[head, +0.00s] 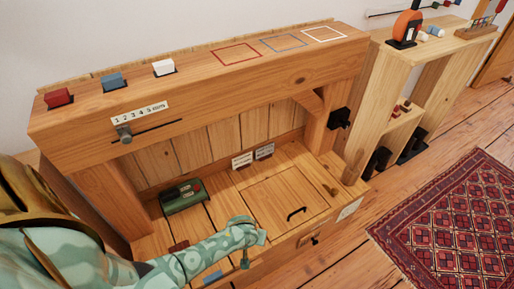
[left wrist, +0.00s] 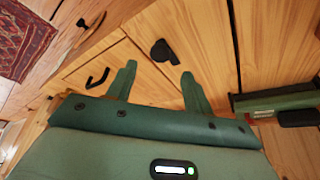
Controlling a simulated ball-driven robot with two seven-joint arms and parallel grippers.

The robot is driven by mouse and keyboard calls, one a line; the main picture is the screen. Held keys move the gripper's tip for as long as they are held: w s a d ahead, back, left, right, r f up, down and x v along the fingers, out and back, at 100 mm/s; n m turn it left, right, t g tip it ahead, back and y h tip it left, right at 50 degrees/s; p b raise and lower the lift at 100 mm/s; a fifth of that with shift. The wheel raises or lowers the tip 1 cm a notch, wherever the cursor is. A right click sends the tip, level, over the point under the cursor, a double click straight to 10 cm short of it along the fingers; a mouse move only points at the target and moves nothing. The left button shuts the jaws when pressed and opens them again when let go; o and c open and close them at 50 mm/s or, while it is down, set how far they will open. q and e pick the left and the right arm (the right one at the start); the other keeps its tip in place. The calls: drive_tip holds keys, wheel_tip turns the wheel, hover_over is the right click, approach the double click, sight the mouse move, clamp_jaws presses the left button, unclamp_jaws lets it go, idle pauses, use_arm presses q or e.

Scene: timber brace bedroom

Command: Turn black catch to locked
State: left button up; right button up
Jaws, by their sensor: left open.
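A black catch (left wrist: 165,51) with a rounded end lies on the wooden bench top, beside the hatch seam, in the left wrist view. My left gripper (head: 254,247) is low over the near part of the bench. Its jaws are open and empty. In the left wrist view its fingertips (left wrist: 158,72) point towards the catch, which shows just beyond and between them; I cannot tell whether they touch it. In the head view my gripper seems to hide this catch. My right gripper is not in view.
A hatch panel with a black handle (head: 297,213) lies right of my gripper. A green box (head: 184,196) stands on the left. A small black fitting (head: 314,240) is on the bench front, and a black block (head: 339,118) on the right post. The upper beam overhangs the back.

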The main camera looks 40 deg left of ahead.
use_arm(q)
drive_tip(key=b+x, duration=0.3)
drive_tip(key=x, duration=0.2)
drive_tip(key=shift+f, duration=0.25)
drive_tip(key=shift+w+a+f, duration=0.1)
drive_tip(key=shift+w+f, duration=0.15)
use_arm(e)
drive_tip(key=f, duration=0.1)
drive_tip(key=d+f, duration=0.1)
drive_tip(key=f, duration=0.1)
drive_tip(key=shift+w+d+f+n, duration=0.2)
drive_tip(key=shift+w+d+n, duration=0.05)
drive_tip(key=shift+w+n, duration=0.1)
use_arm(q)
drive_tip(key=shift+r, duration=0.1)
drive_tip(key=c, duration=1)
